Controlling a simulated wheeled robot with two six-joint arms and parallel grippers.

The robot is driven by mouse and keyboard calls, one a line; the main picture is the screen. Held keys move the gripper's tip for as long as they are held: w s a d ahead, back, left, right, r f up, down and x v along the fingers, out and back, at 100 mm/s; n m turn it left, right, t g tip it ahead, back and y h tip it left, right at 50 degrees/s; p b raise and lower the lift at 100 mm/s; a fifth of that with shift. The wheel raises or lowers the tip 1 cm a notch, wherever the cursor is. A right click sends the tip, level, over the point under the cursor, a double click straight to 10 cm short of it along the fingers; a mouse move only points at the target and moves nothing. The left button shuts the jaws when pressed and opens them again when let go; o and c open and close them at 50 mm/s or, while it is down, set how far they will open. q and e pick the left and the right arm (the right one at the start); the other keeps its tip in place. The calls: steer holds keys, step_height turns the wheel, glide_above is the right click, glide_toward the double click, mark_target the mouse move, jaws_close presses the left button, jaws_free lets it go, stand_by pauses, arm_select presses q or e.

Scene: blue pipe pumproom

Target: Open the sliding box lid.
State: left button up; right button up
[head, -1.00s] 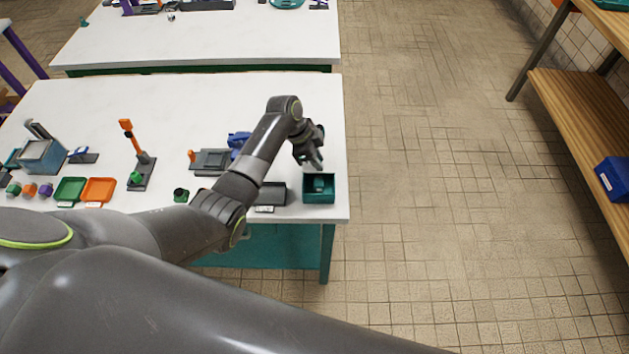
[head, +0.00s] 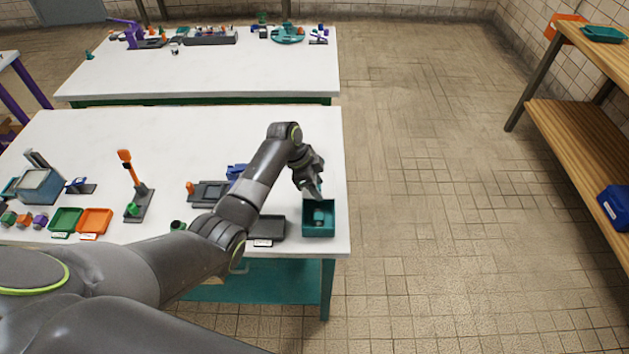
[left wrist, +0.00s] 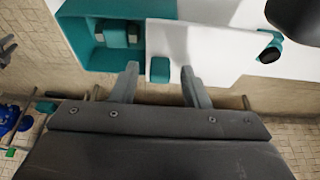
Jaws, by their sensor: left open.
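The teal box (head: 318,232) stands at the right end of the near table, with a small teal block visible inside it. No separate lid can be made out in the head view. My left gripper (head: 313,192) is at the box's far edge, pointing down. In the left wrist view, the teal box (left wrist: 99,52) is at upper left, holding a teal and grey piece (left wrist: 118,35). A small teal tab (left wrist: 160,70) shows between the spread fingertips of my left gripper (left wrist: 160,76); whether it belongs to the lid, I cannot tell. No contact is visible. My right gripper is out of view.
A dark grey tray (head: 268,229) is left of the box, partly behind my arm. A grey fixture (head: 207,194), an orange lever stand (head: 128,170) and green and orange trays (head: 95,221) are further left. The table's right edge is close to the box.

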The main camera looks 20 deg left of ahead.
arm_select(q)
steer(key=b+v, duration=0.2)
steer(key=v, duration=1.5)
steer(key=shift+a+r, duration=0.15)
